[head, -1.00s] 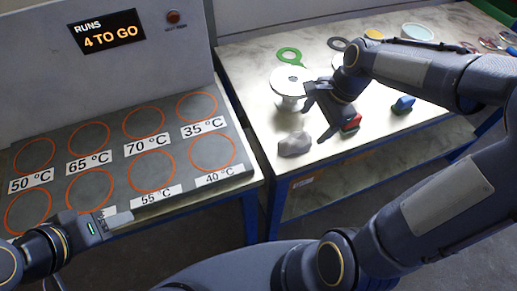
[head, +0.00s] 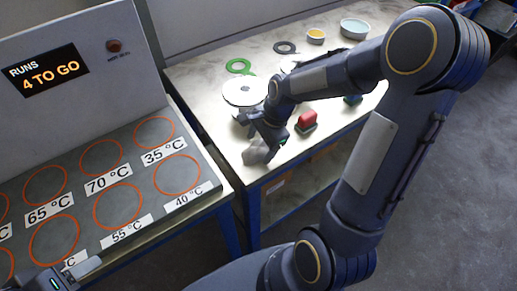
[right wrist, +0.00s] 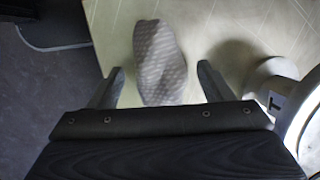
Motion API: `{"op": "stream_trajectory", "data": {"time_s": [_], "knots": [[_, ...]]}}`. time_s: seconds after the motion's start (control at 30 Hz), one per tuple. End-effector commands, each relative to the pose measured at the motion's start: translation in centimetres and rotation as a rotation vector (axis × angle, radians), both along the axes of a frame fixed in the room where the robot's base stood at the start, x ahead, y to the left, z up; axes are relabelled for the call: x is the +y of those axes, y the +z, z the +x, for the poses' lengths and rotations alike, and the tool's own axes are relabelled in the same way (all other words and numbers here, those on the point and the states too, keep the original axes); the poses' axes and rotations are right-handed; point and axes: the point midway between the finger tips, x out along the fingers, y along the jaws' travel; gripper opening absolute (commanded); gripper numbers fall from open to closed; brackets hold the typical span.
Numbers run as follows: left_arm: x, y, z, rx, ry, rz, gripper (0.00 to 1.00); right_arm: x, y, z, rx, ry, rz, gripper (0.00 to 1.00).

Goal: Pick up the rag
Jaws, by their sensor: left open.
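The rag (head: 256,154) is a small grey crumpled cloth near the front left edge of the right-hand table. In the right wrist view the rag (right wrist: 160,55) has a pale dotted pattern and lies between the fingers, with a gap on each side. My right gripper (head: 264,138) is over the rag and hides part of it in the head view. Its fingers stand apart in the right wrist view (right wrist: 160,72). My left gripper (head: 84,269) is low at the left, open, by the front edge of the heating plate, far from the rag.
A white flanged vessel (head: 244,90) stands just behind my right gripper. A green ring (head: 239,66), a dark ring (head: 285,47) and round dishes lie further back. The heating plate (head: 80,190) with orange circles is at the left.

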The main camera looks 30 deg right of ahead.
Motion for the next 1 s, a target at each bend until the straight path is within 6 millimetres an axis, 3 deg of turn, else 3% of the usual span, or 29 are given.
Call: {"op": "stream_trajectory", "data": {"time_s": [0.03,0.37,0.73,0.93,1.0], "knots": [[0.0,0.0,0.0,0.0,0.0,0.0,0.5,0.0,0.0,0.0,0.0,0.0,0.0,0.67],[0.0,0.0,0.0,0.0,0.0,0.0,0.5,0.0,0.0,0.0,0.0,0.0,0.0,0.25],[0.0,0.1,0.0,0.0,0.0,0.0,0.5,0.0,0.8,0.1,-0.002,0.0,0.0,0.25],[0.0,0.2,0.0,0.0,0.0,0.0,0.5,0.0,3.6,0.0,-0.006,-0.001,-0.001,0.25],[0.0,0.1,0.0,0.0,0.0,0.0,0.5,0.3,4.9,-1.3,-0.008,0.001,-0.001,0.25]]}}
